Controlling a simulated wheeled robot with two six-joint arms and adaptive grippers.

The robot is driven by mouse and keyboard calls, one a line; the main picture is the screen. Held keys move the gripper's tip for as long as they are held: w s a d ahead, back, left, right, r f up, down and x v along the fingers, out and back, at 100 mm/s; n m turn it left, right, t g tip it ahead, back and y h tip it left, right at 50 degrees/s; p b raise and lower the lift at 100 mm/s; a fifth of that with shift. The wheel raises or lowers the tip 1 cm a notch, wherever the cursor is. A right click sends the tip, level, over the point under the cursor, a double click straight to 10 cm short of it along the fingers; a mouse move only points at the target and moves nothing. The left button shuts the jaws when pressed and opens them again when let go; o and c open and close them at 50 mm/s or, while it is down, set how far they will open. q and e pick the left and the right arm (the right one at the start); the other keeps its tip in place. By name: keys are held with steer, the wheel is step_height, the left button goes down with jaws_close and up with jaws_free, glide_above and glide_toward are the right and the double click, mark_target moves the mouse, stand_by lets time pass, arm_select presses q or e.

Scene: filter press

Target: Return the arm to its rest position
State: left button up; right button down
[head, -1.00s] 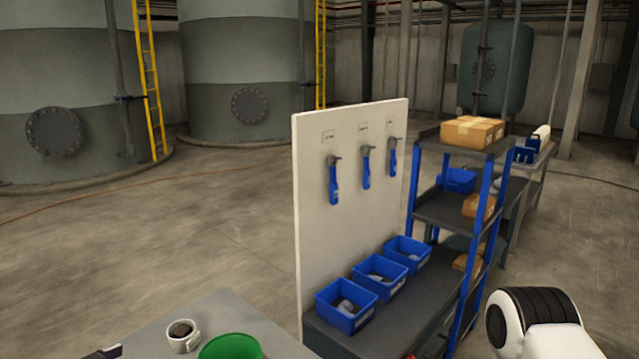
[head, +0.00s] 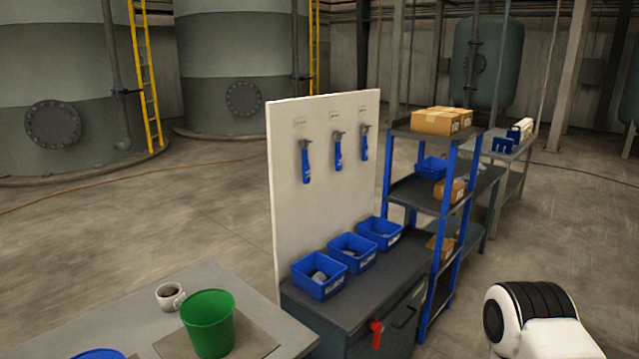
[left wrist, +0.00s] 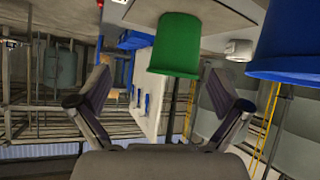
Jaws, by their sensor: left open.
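My left gripper (left wrist: 160,98) shows in the left wrist view with its two dark fingers spread wide and nothing between them. That view is upside down. The green bucket (left wrist: 176,48) appears beyond the fingers there, and a blue bucket (left wrist: 288,38) shows at the upper right. In the head view the left gripper is out of sight. A white and black link of my right arm is at the lower right, but the right gripper does not show.
A grey table (head: 222,277) holds a white mug (head: 169,297), the green bucket (head: 209,322) and part of the blue one (head: 98,354). A panel (head: 325,190) with hanging blue tools stands behind blue bins (head: 319,276). A shelf rack (head: 416,195) stands right. Open floor lies left.

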arm_select(q)
steer(key=s+d+f+n+g+y, duration=0.2)
steer(key=s+d+f+g, duration=0.45)
steer(key=s+f, duration=0.55)
steer(key=s+d+f+n+g+y, duration=0.1)
steer(key=s+f+g, duration=0.1)
steer(key=s, duration=0.7)
steer(key=s+d+f+g+y, duration=0.1)
steer(key=s+d+f+g, duration=0.1)
steer(key=s, duration=0.6)
step_height(320, 180, down, 10)
steer(key=b, duration=1)
steer(key=shift+a+f, duration=0.25)
steer(key=shift+a, duration=0.05)
steer(key=shift+w, duration=0.1)
